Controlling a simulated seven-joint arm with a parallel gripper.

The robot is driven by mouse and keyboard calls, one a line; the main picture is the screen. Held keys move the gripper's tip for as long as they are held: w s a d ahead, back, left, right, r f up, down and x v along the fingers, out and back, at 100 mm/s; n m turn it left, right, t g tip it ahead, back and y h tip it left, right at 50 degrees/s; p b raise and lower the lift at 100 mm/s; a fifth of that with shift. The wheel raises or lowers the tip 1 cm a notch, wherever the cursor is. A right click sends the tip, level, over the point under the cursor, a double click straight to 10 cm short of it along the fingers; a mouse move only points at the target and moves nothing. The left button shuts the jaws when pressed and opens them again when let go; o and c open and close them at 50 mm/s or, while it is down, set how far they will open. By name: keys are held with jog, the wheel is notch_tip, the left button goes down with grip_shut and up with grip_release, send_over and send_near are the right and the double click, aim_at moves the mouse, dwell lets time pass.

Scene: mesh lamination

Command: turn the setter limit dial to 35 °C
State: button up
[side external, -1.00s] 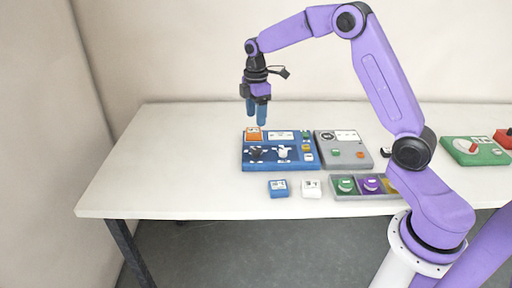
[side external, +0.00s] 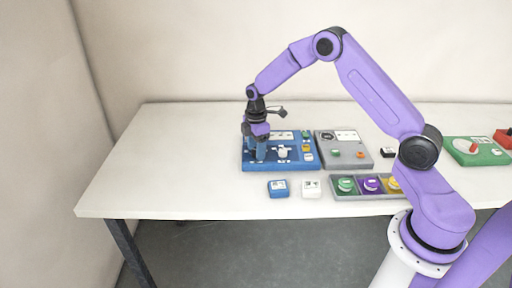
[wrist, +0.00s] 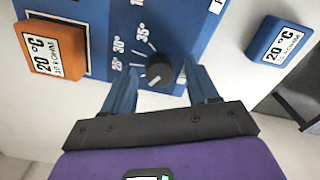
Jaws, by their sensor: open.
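The setter is a blue panel (side external: 284,165) on the table, with a black dial and a white dial (side external: 283,151). In the wrist view the black dial (wrist: 159,71) stands on the blue face beside printed marks that include 25°, 30° and 35°. A pale line shows on the dial, but I cannot tell which mark it points to. My gripper (side external: 255,158) is lowered over the left part of the panel. In the wrist view my gripper (wrist: 160,76) is open, with one blue finger on each side of the dial. I see no clear contact.
An orange block (wrist: 51,48) labelled 20 °C is left of the dial in the wrist view. A blue block (side external: 278,188) and a white block (side external: 311,188) lie in front of the panel. A grey panel (side external: 343,150) and a grey tray (side external: 360,197) stand right.

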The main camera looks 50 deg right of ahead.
jog(key=c, duration=1)
jog(key=shift+c, duration=0.2)
jog(key=m, duration=0.5)
jog(key=shift+m, duration=0.3)
jog(key=m, duration=1.2)
jog(key=shift+m, duration=0.4)
jog(key=m, duration=0.5)
jog(key=shift+m, duration=0.4)
